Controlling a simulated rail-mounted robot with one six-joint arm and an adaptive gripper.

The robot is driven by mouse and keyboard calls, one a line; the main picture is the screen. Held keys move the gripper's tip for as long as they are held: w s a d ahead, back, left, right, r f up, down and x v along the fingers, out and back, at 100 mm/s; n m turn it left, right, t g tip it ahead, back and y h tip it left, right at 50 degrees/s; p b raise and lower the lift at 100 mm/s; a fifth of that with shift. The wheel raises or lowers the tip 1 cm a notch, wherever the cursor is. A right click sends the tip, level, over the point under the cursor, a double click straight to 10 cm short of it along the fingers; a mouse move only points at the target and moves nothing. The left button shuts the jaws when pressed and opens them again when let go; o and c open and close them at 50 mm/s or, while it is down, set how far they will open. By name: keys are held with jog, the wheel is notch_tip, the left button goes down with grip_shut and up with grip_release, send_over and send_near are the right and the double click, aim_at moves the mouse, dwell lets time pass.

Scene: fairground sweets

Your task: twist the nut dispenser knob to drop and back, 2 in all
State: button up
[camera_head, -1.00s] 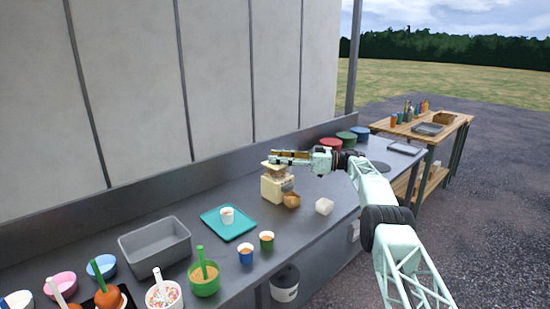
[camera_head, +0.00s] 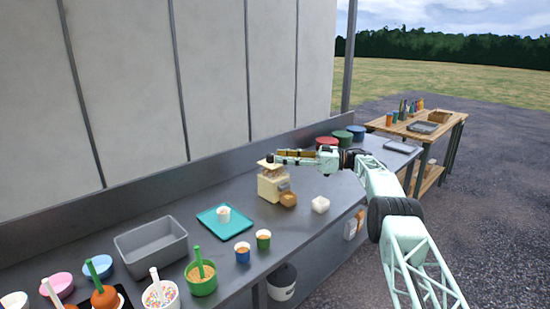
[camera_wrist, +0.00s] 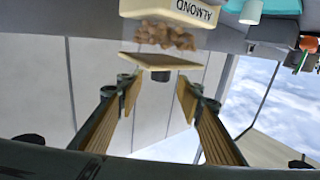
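The nut dispenser (camera_head: 270,187) is a cream box on the metal counter, with a grey front piece. In the wrist view, upside down, its cream body (camera_wrist: 170,8) reads "ALMOND" and brown nuts (camera_wrist: 163,36) show in its clear upper part. A dark knob (camera_wrist: 161,76) sits on its tan lid (camera_wrist: 152,61). My gripper (camera_wrist: 158,94) is open, its two wood-coloured fingers apart with the knob ahead, between their tips in the picture; I see no contact. In the head view my gripper (camera_head: 274,157) reaches over the dispenser's top from the right.
A tan container (camera_head: 289,199) stands at the dispenser's front, with a whitish block (camera_head: 320,204) to its right. Blue (camera_head: 242,253) and green (camera_head: 264,239) cups stand near the counter's front edge.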

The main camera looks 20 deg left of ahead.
jog(key=v, duration=0.7)
jog(key=shift+c, duration=0.2)
jog(key=shift+r, duration=0.1)
